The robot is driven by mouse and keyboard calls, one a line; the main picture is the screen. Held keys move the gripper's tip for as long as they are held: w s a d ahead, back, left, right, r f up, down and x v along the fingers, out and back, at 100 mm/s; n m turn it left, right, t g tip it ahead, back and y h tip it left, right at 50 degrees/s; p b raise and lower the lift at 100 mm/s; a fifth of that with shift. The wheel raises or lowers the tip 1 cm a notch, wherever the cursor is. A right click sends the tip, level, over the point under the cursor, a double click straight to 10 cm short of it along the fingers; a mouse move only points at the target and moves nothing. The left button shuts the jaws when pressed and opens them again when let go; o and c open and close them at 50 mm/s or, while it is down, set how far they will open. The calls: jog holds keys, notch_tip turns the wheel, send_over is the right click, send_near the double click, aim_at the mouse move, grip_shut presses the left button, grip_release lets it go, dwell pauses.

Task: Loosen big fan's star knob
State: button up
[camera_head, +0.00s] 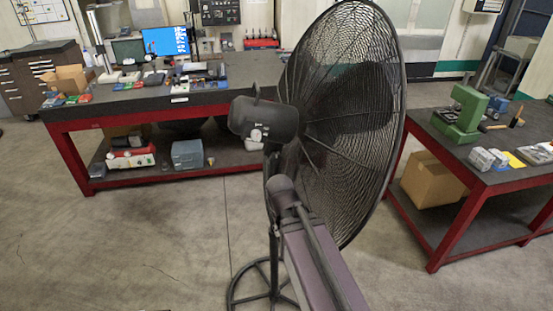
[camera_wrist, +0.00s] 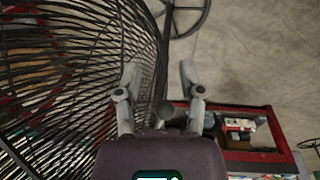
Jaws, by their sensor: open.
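The big black fan (camera_head: 345,110) stands on a pole in the middle of the head view, its motor housing (camera_head: 265,118) on the left of the cage. A small pale part (camera_head: 256,134) sits under the housing; I cannot tell whether it is the star knob. In the wrist view the fan's cage (camera_wrist: 75,75) fills the left. My gripper (camera_wrist: 158,74) is open beside the cage, its two grey fingers apart. A dark rounded piece (camera_wrist: 165,110) shows low between the fingers; I cannot tell what it is. I cannot make out my fingers in the head view.
The fan's round foot (camera_head: 262,285) rests on the floor. A red-framed bench (camera_head: 70,125) with tools stands behind to the left. Another red-framed bench (camera_head: 445,240) stands at the right, with a green machine (camera_head: 460,113). Open floor (camera_head: 130,240) lies to the left.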

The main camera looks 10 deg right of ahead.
jog(key=w+a+r+n+t+h, duration=0.3)
jog(key=w+a, duration=0.2)
jog(key=a, duration=0.6)
jog(key=s+a+r+n+t, duration=0.1)
jog(key=a+r+n+t, duration=0.1)
jog(key=a, duration=0.8)
jog(key=a+r+n+t+y+p, duration=0.1)
jog(key=a+r+n+t, duration=0.2)
jog(key=a, duration=0.8)
jog(key=s+a+r+n+t+y+p, duration=0.1)
jog(key=a+r+t, duration=0.3)
jog(key=a, duration=0.7)
jog(key=shift+s+r+n+t, duration=0.3)
jog(key=shift+r+n, duration=0.45)
jog(key=shift+n, duration=0.05)
jog(key=shift+o, duration=0.5)
jog(key=shift+d, duration=0.1)
